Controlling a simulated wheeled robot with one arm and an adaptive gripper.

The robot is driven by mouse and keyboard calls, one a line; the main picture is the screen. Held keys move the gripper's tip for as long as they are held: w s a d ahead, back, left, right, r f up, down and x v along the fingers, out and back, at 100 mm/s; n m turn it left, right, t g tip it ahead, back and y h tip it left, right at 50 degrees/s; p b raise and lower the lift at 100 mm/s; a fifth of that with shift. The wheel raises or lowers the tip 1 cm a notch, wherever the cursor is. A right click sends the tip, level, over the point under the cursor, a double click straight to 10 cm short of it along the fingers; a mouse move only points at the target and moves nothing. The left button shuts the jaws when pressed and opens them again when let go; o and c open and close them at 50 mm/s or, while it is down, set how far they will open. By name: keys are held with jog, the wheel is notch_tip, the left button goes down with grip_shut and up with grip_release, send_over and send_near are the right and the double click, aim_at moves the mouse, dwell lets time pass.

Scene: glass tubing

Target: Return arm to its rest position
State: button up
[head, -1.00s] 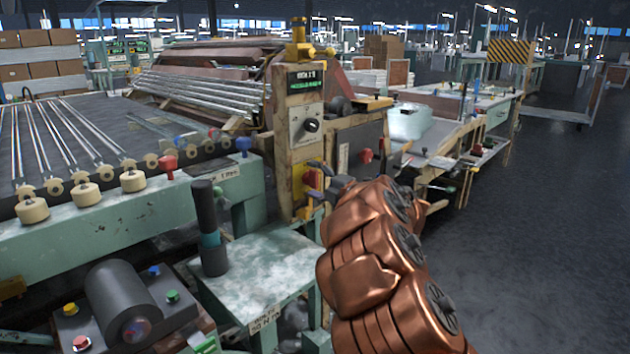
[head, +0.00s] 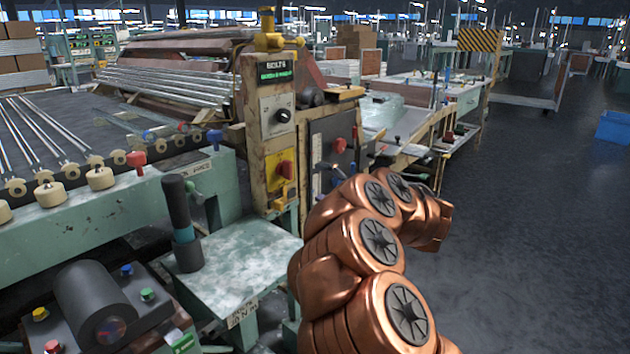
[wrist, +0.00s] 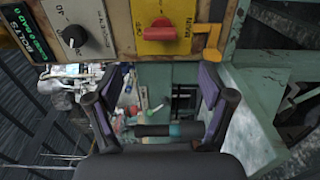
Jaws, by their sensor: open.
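My gripper (wrist: 155,85) is open in the wrist view, its two dark fingers spread wide with nothing held. Between and beyond them, a dark cylinder with a teal band (wrist: 168,130) shows lower down, apart from the fingers as far as I can tell. In the head view my copper arm (head: 360,265) is folded at the lower right, in front of the control post. My gripper cannot be made out in that view.
The control post (head: 270,130) has a black knob and a red switch (wrist: 165,30). A small green table (head: 245,260) bears the dark cylinder (head: 180,222). The glass tubing line (head: 40,130) lies left. The dark floor (head: 540,220) at right is open, with a blue bin (head: 613,128).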

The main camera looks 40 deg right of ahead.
dwell(0.6)
jog(key=w+d+r+m+h+p, duration=0.1)
jog(key=d+r+m+h+p, duration=0.3)
jog(key=r+m+h+p, duration=0.75)
jog(key=s+r+m+g+h+p, duration=0.25)
jog(key=s+r+m+g, duration=0.2)
jog(key=r, duration=0.45)
jog(key=s+a+f+m+g+y+p, duration=0.2)
jog(key=s+a+g+y+p, duration=0.3)
jog(key=s+a, duration=1.1)
jog(key=s+a+f+m+g+y+p, duration=0.2)
jog(key=s+a+g+y+p, duration=0.3)
jog(key=s+a+g+p, duration=0.5)
jog(key=s+a+p, duration=0.2)
jog(key=s+a, duration=0.5)
jog(key=a, duration=0.1)
jog(key=shift+s+a+m, duration=0.15)
jog(key=shift+a+m, duration=0.05)
jog(key=shift+m, duration=0.2)
